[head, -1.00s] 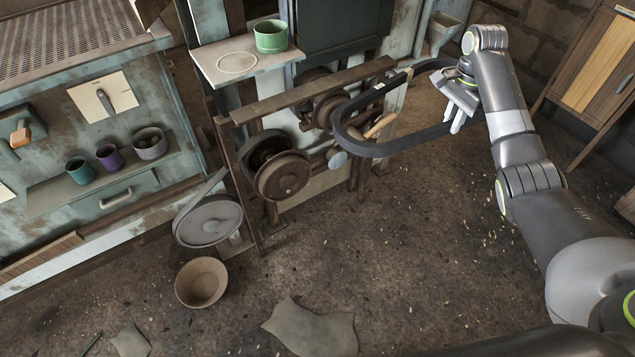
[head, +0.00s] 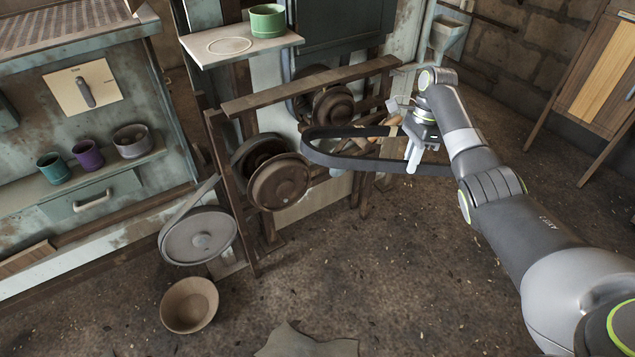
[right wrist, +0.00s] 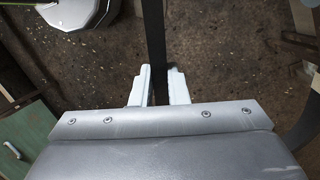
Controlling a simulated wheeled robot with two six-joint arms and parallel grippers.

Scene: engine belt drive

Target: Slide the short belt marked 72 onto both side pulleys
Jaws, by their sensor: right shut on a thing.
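My right gripper (head: 412,158) is shut on a black belt (head: 345,166), which hangs in the air as a wide loop. In the right wrist view the belt (right wrist: 154,35) runs between the two white fingers. No number on it can be read. The belt's left end is just right of a rusty pulley (head: 278,183) and in front of the wooden frame, on neither pulley as far as I see. A second rusty pulley (head: 333,106) sits farther back, behind the frame's top bar. I cannot tell which are the side pulleys. My left gripper is not in view.
The slanted wooden bar (head: 305,88) crosses above the belt. A grey wheel (head: 198,236) and a brown bowl (head: 189,304) are low at left. A shelf holds a green cup (head: 267,20). The floor (head: 390,280) in front is mostly open.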

